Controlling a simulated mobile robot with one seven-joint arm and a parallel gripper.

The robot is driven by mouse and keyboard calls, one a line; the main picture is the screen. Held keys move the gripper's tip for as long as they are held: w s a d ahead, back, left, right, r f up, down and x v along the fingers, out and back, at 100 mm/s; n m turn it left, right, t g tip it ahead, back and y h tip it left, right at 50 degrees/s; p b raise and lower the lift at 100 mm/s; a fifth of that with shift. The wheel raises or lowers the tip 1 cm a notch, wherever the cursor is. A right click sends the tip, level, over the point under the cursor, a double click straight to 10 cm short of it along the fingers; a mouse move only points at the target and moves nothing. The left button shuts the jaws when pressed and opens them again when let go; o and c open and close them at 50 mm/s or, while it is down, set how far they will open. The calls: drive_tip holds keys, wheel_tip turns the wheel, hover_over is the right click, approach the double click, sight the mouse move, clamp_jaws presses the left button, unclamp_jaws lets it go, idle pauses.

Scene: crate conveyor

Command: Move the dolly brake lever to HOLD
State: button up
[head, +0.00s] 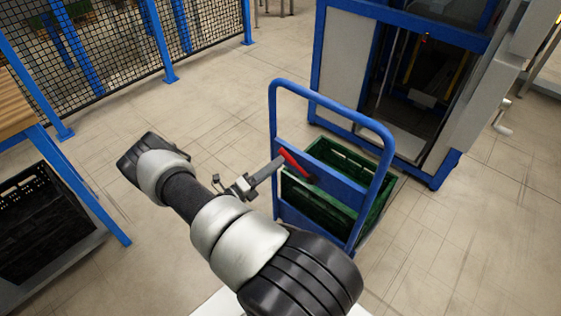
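The blue dolly (330,104) stands on the floor with its hooped handle upright. Its red brake lever (297,165) is on the blue cross panel, tilted, with its upper end to the left and its lower end near a dark pivot. No HOLD mark is readable. My gripper (277,164) reaches in from the left, its tips right at the upper part of the lever. I cannot tell whether they touch it or whether the fingers are open or shut. A green crate (345,152) sits on the dolly behind the panel, partly hidden by it.
A blue-framed machine with a grey panel (345,50) and an open bay stands behind the dolly. A blue-legged bench (85,185) with a black crate (40,215) is at left. A mesh fence (110,45) runs behind. Floor right of the dolly is clear.

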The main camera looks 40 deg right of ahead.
drive_tip(key=shift+d+r, duration=0.2)
drive_tip(key=shift+d, duration=1.1)
drive_tip(key=shift+s, duration=0.1)
clamp_jaws()
